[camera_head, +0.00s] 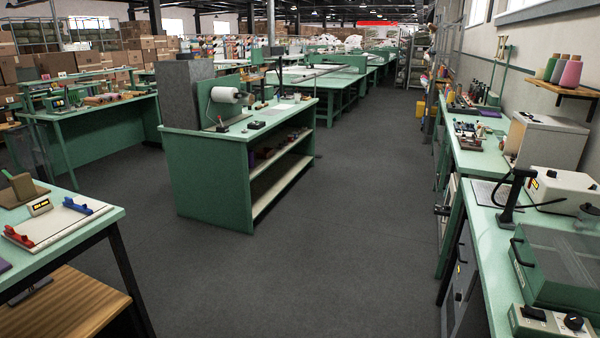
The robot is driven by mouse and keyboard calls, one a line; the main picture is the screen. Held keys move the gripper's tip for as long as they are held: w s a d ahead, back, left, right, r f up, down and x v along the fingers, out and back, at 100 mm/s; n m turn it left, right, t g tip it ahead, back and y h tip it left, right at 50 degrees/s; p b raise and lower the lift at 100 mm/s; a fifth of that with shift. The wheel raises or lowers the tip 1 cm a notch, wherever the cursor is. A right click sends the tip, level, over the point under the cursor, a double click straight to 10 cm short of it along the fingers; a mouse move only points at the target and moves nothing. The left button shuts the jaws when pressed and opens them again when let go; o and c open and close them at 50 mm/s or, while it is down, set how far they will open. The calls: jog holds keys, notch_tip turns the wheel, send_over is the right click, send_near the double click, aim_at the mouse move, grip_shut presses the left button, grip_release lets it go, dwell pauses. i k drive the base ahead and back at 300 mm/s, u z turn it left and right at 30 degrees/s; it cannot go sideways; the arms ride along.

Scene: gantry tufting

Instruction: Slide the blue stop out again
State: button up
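The blue stop (78,205) sits near the right end of a pale flat board (55,228) on the green-topped table at the lower left. A red stop (18,237) sits near the board's left end, with a clear gap between the two. I cannot tell at this size how the blue stop is held to the board. My gripper is not in view.
A green workbench (215,180) stands in the middle. Equipment benches (500,240) line the right wall. The grey floor (300,260) between is clear.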

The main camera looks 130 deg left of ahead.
aim_at(69, 201)
jog(key=u, duration=5.5)
